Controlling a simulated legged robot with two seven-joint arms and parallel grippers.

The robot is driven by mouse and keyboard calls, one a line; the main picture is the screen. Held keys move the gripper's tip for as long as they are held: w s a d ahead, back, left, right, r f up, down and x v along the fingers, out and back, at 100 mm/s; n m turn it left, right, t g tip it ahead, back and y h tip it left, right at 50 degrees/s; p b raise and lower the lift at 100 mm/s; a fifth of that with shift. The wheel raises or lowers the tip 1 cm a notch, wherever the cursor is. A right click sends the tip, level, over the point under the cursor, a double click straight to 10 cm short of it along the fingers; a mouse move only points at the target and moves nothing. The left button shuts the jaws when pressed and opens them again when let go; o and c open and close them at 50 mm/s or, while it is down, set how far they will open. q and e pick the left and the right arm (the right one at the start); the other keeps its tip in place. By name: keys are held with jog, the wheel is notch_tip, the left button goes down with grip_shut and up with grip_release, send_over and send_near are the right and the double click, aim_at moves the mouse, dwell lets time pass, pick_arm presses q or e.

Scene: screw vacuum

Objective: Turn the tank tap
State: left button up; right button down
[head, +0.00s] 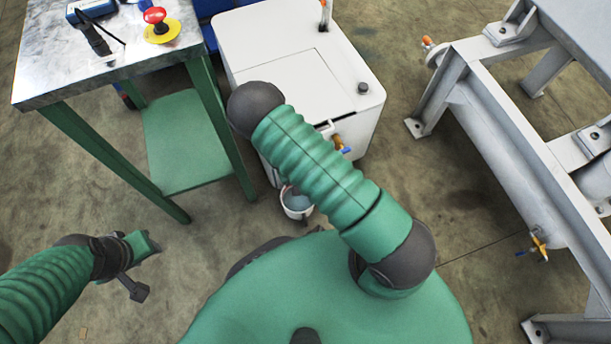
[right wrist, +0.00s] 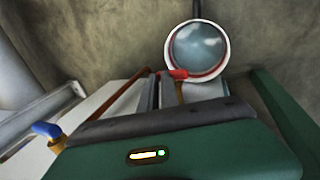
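The white box-shaped tank (head: 285,65) stands behind my right arm. A brass tap with a blue handle (head: 346,150) shows on its front face. In the right wrist view, a blue-handled brass tap (right wrist: 48,132) is at the left and a red-handled tap (right wrist: 178,75) is near the middle, just past the gripper body. A bucket (head: 297,203) stands on the floor by the tank; it also shows in the right wrist view (right wrist: 197,50). My left gripper (head: 145,250) is over bare floor, away from the taps.
A metal-topped table (head: 120,65) with a red emergency button (head: 155,15) stands at the left, with a green lower shelf (head: 185,140). At the right, a grey frame (head: 460,80) carries a cylindrical vessel (head: 500,150) with another blue-handled tap (head: 539,245). Floor between is clear.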

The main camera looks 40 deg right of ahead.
jog(key=shift+s+d+f, duration=0.25)
jog(key=shift+d+f, duration=0.15)
jog(key=shift+d, duration=0.25)
jog(key=shift+a, duration=0.1)
jog(key=shift+w+a+f, duration=0.2)
jog(key=shift+a, duration=0.4)
jog(key=shift+a+r, duration=0.2)
jog(key=shift+r, duration=0.1)
jog(key=p+v, duration=0.2)
jog(key=v, duration=0.1)
jog(key=p+v, duration=0.2)
jog(key=shift+w+r, duration=0.2)
jog(key=shift+r, duration=0.2)
jog(key=p+v, duration=0.4)
jog(key=v, duration=0.7)
jog(key=shift+r+p, duration=0.2)
jog(key=shift+p, duration=0.2)
